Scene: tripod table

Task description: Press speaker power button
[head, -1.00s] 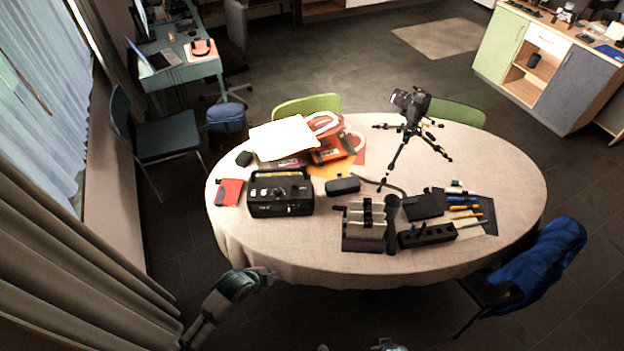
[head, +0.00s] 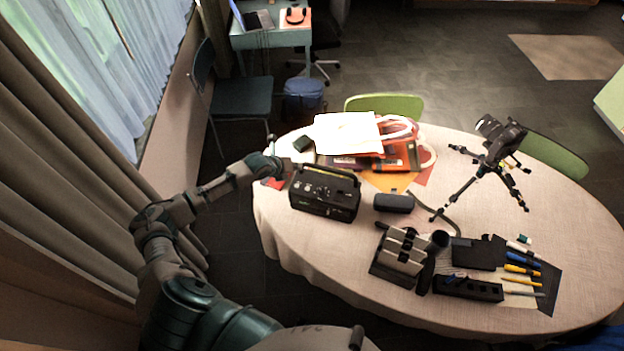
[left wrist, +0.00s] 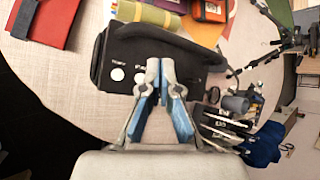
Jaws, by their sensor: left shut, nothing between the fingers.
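The speaker (head: 325,192) is a black box with a carry handle, standing on the left part of the round table. Its top carries small light knobs or buttons. It also shows in the left wrist view (left wrist: 112,62), with two round white controls and printed labels facing the camera. I cannot tell which control is the power button. My left gripper (head: 288,166) is at the speaker's upper left corner. In the left wrist view its fingers (left wrist: 160,66) are shut and empty, overlapping the speaker's top; contact cannot be told. My right gripper is not in view.
A red book (left wrist: 50,22) lies beside the speaker. A camera on a tripod (head: 497,140) stands farther right. Tools and pens crowd the front right. Cloth (head: 310,250) in front of the speaker is clear.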

